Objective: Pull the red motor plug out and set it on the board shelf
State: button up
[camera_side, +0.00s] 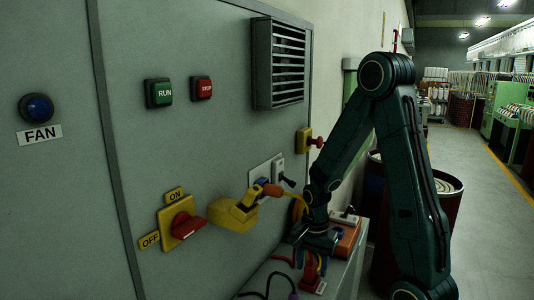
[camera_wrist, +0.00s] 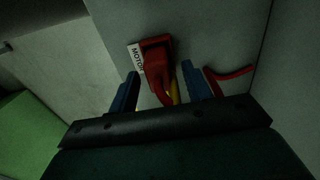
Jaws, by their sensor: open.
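The red motor plug (camera_side: 309,271) is low in the side view, below my wrist. In the wrist view the plug (camera_wrist: 155,72) sits in a red socket beside a white MOTOR label (camera_wrist: 136,58). My gripper (camera_side: 311,262) points down over the plug. In the wrist view the blue fingers of my gripper (camera_wrist: 163,84) are apart, one on each side of the plug; I cannot tell whether they touch it. The board shelf (camera_side: 345,272) appears as a grey ledge along the foot of the panel, partly hidden by my arm.
An orange box (camera_side: 346,238) with a lever stands on the ledge behind my gripper. A yellow housing (camera_side: 233,213) and a red rotary switch (camera_side: 184,225) stick out from the panel at left. Dark and red cables (camera_side: 254,294) lie low. Drums stand at right.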

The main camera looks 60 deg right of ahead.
aim_at(312, 263)
jog(key=shift+f, duration=0.45)
grip_shut()
jog(key=shift+r, duration=0.3)
jog(key=shift+r, duration=0.7)
jog(key=shift+r, duration=0.35)
jog(key=shift+r, duration=0.7)
